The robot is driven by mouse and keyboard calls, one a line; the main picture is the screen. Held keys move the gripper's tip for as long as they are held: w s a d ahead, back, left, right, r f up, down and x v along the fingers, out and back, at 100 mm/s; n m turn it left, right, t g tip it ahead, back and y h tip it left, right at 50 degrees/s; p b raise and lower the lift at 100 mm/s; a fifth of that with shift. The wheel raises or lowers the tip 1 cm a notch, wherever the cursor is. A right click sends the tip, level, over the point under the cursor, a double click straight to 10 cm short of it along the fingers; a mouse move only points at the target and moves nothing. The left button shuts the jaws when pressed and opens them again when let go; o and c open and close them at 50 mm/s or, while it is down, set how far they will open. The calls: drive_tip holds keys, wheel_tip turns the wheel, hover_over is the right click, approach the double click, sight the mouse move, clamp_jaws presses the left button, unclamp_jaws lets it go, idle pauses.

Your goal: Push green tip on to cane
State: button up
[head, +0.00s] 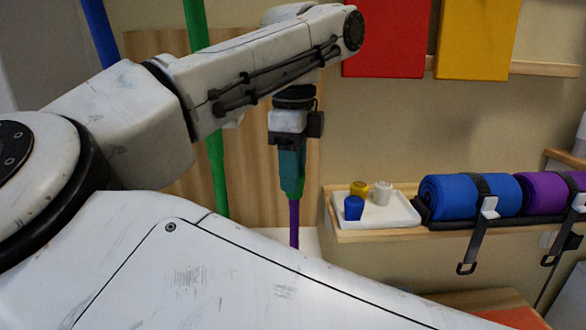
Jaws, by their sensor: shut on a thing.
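My gripper (291,177) points straight down, with teal fingers shut on the green tip (298,188). Only a small part of the tip shows between and below the fingers. A purple cane (294,225) stands upright directly under the tip and in line with it. The tip and the cane's upper end appear to meet. I cannot tell how far the tip is over the cane. The cane's lower part is hidden behind my own body.
A white tray (400,217) on a wooden shelf holds a yellow tip (359,188), a white tip (382,193) and a blue tip (354,208). Strapped blue (455,196) and purple (545,191) rolls lie to its right. A green pole (219,175) and a blue pole (99,32) stand left.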

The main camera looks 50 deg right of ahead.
drive_tip(key=shift+f+b, duration=1.15)
drive_tip(key=shift+f, duration=0.15)
drive_tip(key=o, duration=1.7)
drive_tip(key=shift+r, duration=0.1)
drive_tip(key=shift+r+p, duration=2.3)
drive_tip(key=shift+r, duration=1.7)
